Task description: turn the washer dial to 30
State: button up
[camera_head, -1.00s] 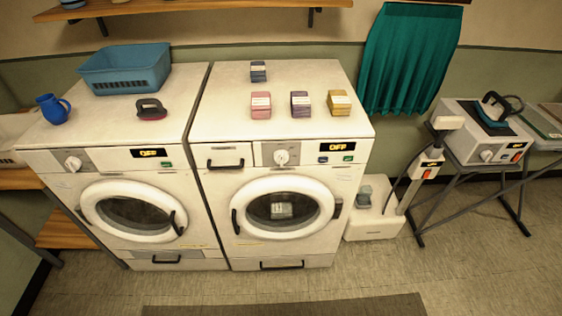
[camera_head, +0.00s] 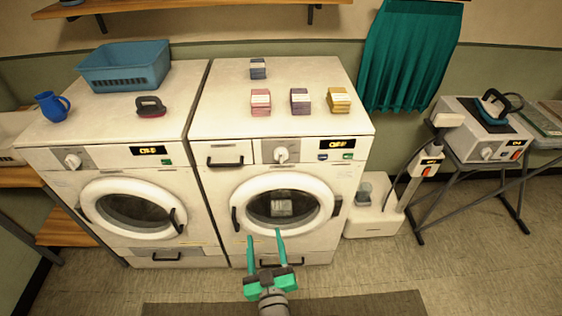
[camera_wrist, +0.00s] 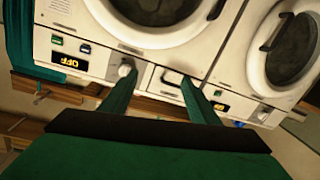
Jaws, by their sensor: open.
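Two white front-loading machines stand side by side. The right machine (camera_head: 230,185), with a drawer (camera_head: 225,154) at its upper left, looks like the washer. Its dial (camera_head: 281,155) is a white knob left of a lit display (camera_head: 342,144) that seems to read OFF. My gripper (camera_head: 265,234) is open and empty, with two green fingers in front of this machine's lower part, below the dial in the picture. In the wrist view, turned upside down, the dial (camera_wrist: 124,70) shows near the left finger's tip, beside the OFF display (camera_wrist: 70,63). I cannot tell whether they touch.
The left machine has its own dial (camera_head: 73,161) and display. A blue basket (camera_head: 125,68), a blue mug (camera_head: 52,106) and several small stacked blocks (camera_head: 300,102) sit on top. A vacuum-like device (camera_head: 378,215) stands at right. Floor in front is clear except a dark mat (camera_head: 180,309).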

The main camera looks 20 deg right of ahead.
aim_at(281, 159)
jog(key=w+d+r+m+h, duration=0.2)
jog(key=w+d+r+h, duration=0.2)
jog(key=w+d+r, duration=0.55)
jog(key=shift+g, duration=0.4)
jog(key=x, duration=0.7)
jog(key=f+x, duration=0.1)
jog(key=x, duration=0.2)
jog(key=shift+w+a, duration=0.2)
jog(key=shift+w, duration=0.35)
jog(key=shift+m, duration=0.3)
jog(key=c, duration=1.1)
